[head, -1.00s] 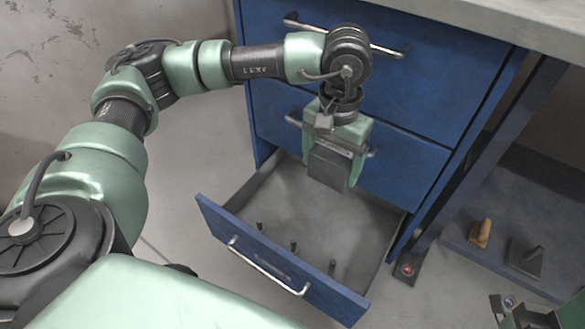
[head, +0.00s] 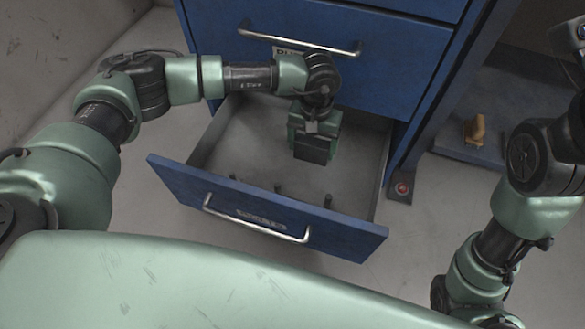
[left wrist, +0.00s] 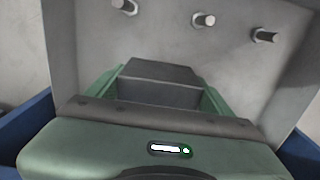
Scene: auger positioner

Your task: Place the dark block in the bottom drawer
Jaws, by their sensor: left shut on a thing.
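The dark block (head: 312,149) is a dark grey box held between the fingers of my left gripper (head: 314,140). In the left wrist view the block (left wrist: 158,82) sits between the green fingers, above the grey drawer floor (left wrist: 215,70). I cannot tell whether the block touches the floor. My right arm shows at the right of the head view, but its gripper cannot be made out.
Several dark pegs (head: 278,189) stand on the drawer floor near its front; they also show in the left wrist view (left wrist: 204,20). Closed blue drawers (head: 330,60) are above. A wooden-coloured object (head: 475,130) sits on a shelf at the right.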

